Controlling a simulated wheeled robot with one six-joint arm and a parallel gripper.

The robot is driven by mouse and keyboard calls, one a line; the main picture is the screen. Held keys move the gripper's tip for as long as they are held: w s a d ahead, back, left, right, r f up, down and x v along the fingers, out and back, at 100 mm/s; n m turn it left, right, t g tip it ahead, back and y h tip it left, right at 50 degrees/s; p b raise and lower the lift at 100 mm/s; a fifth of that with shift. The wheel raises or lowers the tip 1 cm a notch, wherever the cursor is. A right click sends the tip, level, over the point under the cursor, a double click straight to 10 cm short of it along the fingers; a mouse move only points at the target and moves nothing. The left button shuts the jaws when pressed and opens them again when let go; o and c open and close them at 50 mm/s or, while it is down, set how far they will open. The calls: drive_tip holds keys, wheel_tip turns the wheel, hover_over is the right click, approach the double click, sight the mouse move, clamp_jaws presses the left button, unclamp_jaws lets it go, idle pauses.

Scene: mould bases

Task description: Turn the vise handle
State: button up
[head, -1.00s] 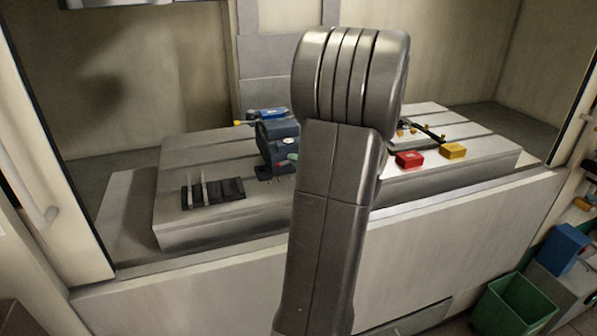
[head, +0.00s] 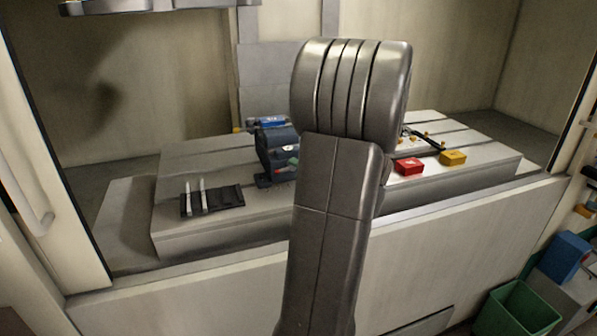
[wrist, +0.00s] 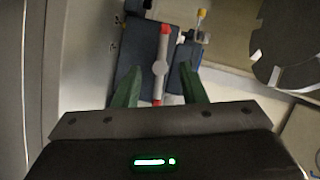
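The vise is a dark blue-grey block (head: 272,150) on the raised bed in the head view, left of my arm, which hides part of its right side. In the wrist view the vise body (wrist: 129,58) is seen close up. The vise handle (wrist: 160,68) is a bar with red ends and a light grey hub. My gripper (wrist: 160,78) has two green fingers, spread apart, one on each side of the handle in the picture. Nothing is held between them; I cannot tell whether they touch the handle. The gripper is hidden in the head view.
A red block (head: 408,167) and a yellow block (head: 453,158) sit on the bed's right part. A black rack (head: 226,198) with light upright pieces is at its left. A green bin (head: 518,310) stands at lower right.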

drive_tip(key=b+v, duration=0.1)
drive_tip(key=v, duration=1.2)
